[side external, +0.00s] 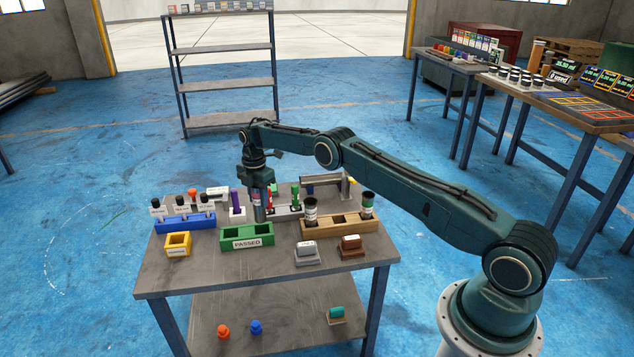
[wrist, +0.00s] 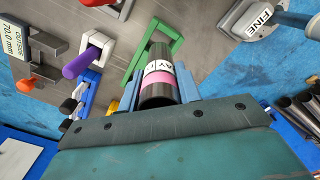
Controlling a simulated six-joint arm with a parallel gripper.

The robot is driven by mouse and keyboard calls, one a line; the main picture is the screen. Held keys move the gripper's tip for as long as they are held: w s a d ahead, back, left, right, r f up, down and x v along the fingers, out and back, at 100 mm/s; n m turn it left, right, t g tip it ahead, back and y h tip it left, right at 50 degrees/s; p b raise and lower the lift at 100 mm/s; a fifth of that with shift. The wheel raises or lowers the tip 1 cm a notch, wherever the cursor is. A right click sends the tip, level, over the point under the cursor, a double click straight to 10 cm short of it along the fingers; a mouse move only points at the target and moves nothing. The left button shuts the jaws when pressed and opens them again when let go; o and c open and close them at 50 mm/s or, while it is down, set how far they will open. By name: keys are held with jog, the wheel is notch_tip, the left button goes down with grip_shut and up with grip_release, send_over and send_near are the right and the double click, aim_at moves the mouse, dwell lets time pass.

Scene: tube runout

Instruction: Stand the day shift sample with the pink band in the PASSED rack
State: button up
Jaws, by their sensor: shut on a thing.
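My gripper (side external: 262,196) is over the worktable, just behind and above the green PASSED rack (side external: 247,242). In the wrist view my gripper (wrist: 160,90) is shut on a dark tube (wrist: 157,62) with a white label and a pink band. The label is partly readable as "AY D". In the side view the tube (side external: 259,214) hangs roughly upright below the jaws, its lower end close to the rack's back edge. I cannot tell whether its end is inside a hole. The green rack (wrist: 135,74) shows around the tube's far end in the wrist view.
A wooden rack (side external: 318,231) with two dark tubes stands right of the green rack. A blue rack (side external: 172,228) with black-capped pieces and a yellow block (side external: 178,250) stand left. A purple-handled piece (side external: 237,207) is close left of my gripper. Grey (side external: 307,257) and brown (side external: 352,252) stamps sit in front.

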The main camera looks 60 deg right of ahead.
aim_at(261, 217)
jog(key=shift+f, duration=1.2)
jog(key=shift+f, duration=0.2)
jog(key=shift+f, duration=2.7)
jog(key=o, duration=1.2)
jog(key=shift+c, duration=0.2)
notch_tip(261, 217, up, 14)
